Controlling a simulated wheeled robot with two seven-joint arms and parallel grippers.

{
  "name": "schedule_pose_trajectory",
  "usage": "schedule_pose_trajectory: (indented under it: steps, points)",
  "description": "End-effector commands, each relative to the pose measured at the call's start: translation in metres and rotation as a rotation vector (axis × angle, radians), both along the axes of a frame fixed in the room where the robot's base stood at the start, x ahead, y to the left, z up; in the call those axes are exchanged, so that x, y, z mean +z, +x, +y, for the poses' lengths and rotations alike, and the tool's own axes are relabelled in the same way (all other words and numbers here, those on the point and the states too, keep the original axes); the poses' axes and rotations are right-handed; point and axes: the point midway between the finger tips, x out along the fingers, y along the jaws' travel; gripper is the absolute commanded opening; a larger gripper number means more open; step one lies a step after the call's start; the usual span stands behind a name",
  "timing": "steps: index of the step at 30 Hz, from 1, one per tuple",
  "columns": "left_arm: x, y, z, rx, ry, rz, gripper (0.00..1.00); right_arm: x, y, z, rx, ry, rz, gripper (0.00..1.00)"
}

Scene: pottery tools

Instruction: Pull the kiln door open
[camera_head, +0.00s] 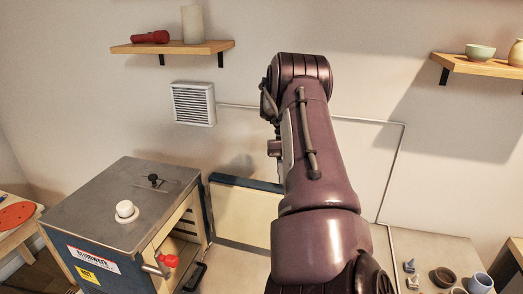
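The kiln (115,205) is a box with a grey metal top and dark blue sides at the lower left. Its front faces right and shows an open gap with shelves (183,232) inside. A cream panel with a dark blue top edge, which looks like the kiln door (243,212), stands swung out to the right of the opening. My arm partly covers its right end. A black handle (196,278) shows below the opening. One dark purple arm of mine rises from the bottom, right of centre. Neither gripper shows.
A red knob (170,261) on a metal rod sticks out at the kiln's near corner. A worktable with small pots (443,277) is at the lower right.

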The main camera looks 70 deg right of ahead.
Motion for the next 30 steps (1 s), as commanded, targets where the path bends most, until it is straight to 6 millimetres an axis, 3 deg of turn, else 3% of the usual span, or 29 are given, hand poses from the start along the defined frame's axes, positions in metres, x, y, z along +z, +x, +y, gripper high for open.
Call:
schedule_pose_trajectory:
  steps: [3,9,25,26,30]
  points:
    - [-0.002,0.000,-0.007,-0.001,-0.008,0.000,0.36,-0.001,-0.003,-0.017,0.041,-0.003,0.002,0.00]
    - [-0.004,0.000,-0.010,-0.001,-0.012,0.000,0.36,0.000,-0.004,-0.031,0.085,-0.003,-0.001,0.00]
    - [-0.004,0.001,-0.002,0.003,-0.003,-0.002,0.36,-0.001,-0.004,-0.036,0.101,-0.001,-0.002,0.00]
    - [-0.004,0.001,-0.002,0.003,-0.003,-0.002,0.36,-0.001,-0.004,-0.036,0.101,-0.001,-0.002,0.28]
    - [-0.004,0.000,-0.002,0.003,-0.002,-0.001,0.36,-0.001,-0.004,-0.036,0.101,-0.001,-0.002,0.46]
